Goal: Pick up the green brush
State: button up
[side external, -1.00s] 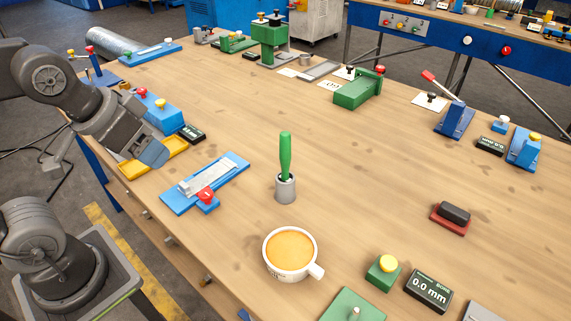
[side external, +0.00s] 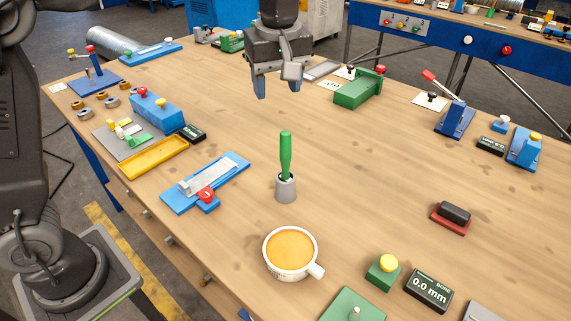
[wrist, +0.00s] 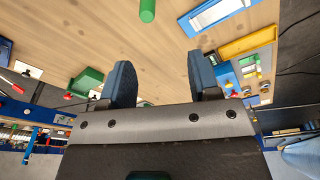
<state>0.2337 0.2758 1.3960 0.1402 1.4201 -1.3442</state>
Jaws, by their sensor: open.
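The green brush (side external: 286,155) stands upright, handle up, in a small grey cup (side external: 286,188) on the wooden table. Its lower end is hidden inside the cup. My gripper (side external: 276,90) is open and empty, in the air above the table; in the side view it appears above the brush in the picture and apart from it. In the wrist view my two fingers (wrist: 160,85) show spread apart, and the end of the green brush handle (wrist: 148,10) shows at the top edge, beyond the fingers.
A white mug of orange liquid (side external: 290,254) stands in front of the cup. A blue fixture with a red knob (side external: 205,183) lies to its left. A green block fixture (side external: 358,92) is at the back right.

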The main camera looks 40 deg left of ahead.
aim_at(286, 133)
jog(key=shift+n, duration=0.5)
jog(key=f, duration=0.3)
jog(key=w+f, duration=0.1)
jog(key=f, duration=0.2)
jog(key=w+f, duration=0.1)
jog(key=f, duration=0.2)
jog(key=shift+a+f, duration=0.1)
jog(key=shift+w+a+f, duration=0.1)
jog(key=shift+w+f, duration=0.05)
jog(key=shift+f, duration=1.2)
jog(key=shift+w+f, duration=0.1)
jog(key=shift+f, duration=1.2)
jog(key=shift+c, duration=0.4)
jog(key=c, duration=0.9)
jog(key=shift+r, duration=0.1)
jog(key=shift+c, duration=0.2)
